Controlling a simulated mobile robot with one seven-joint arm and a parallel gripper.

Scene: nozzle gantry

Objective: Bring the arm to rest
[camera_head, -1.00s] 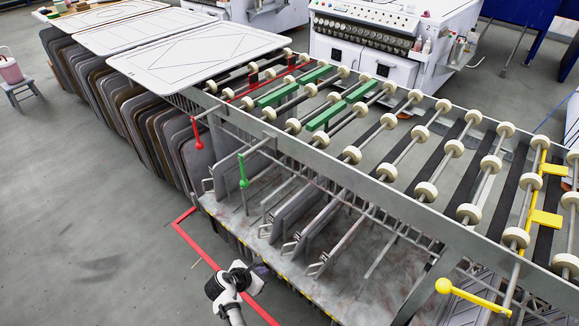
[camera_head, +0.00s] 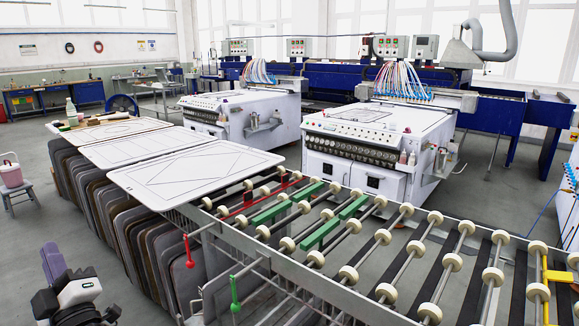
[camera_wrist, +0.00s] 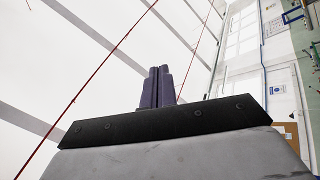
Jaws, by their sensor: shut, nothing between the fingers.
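My gripper (camera_head: 54,261) shows at the lower left of the head view, pointing upward, with my wrist below it. In the wrist view its two dark purple fingers (camera_wrist: 157,88) stand side by side, pressed together, with nothing between them. In the head view my gripper is in front of the open grey floor, left of the row of stacked boards, and appears to touch nothing.
A roller table (camera_head: 345,275) with red and green levers fills the lower right. White panels (camera_head: 190,170) lie on upright stacked boards (camera_head: 125,215). A pink bucket (camera_head: 10,172) stands on a stool at the left. White machines (camera_head: 365,145) stand behind. Grey floor (camera_head: 35,225) is free at left.

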